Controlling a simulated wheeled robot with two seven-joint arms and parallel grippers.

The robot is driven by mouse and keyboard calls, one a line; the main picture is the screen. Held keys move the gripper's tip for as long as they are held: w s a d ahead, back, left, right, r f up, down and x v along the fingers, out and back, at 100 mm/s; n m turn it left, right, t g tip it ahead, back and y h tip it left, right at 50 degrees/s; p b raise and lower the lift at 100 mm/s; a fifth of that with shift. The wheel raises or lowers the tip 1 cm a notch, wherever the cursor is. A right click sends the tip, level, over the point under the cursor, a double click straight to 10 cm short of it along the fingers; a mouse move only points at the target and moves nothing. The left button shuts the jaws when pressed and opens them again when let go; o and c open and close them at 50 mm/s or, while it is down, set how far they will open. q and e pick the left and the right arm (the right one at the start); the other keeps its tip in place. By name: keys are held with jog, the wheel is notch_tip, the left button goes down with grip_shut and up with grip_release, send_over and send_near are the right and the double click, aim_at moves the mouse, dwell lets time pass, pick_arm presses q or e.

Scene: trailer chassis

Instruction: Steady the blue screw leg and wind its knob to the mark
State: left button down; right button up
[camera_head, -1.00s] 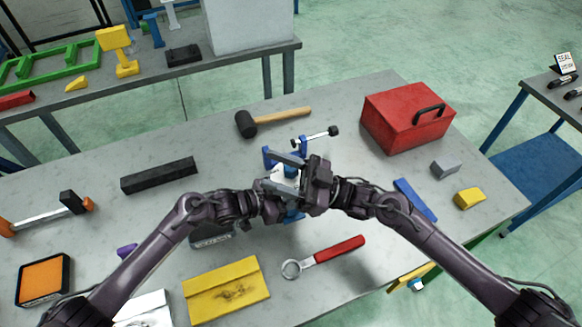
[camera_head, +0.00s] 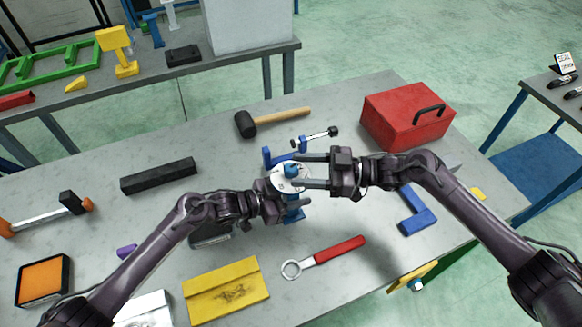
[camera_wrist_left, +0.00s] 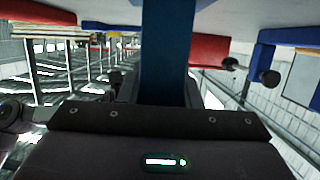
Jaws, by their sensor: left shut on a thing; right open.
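The blue screw leg (camera_head: 293,214) stands in the middle of the table, partly hidden by my grippers. A white disc (camera_head: 283,184) with a blue knob (camera_head: 291,170) is at its top. My left gripper (camera_head: 295,198) is shut on the leg just below the disc. In the left wrist view the blue post (camera_wrist_left: 168,50) rises between the fingers, which are mostly out of sight. My right gripper (camera_head: 306,171) is open. Its two fingers point left, one at the far side and one at the near side of the knob; I cannot tell whether they touch it. I cannot make out the mark.
A black mallet (camera_head: 246,124) and a small blue clamp (camera_head: 303,143) lie behind the leg. A red toolbox (camera_head: 400,118) stands at back right, a blue angled piece (camera_head: 417,222) right. A red-handled ring wrench (camera_head: 338,250) and a yellow plate (camera_head: 226,291) lie in front.

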aim_at(291, 168)
jog(key=shift+w+a, duration=0.1)
jog(key=shift+a, duration=1.45)
jog(key=c, duration=1)
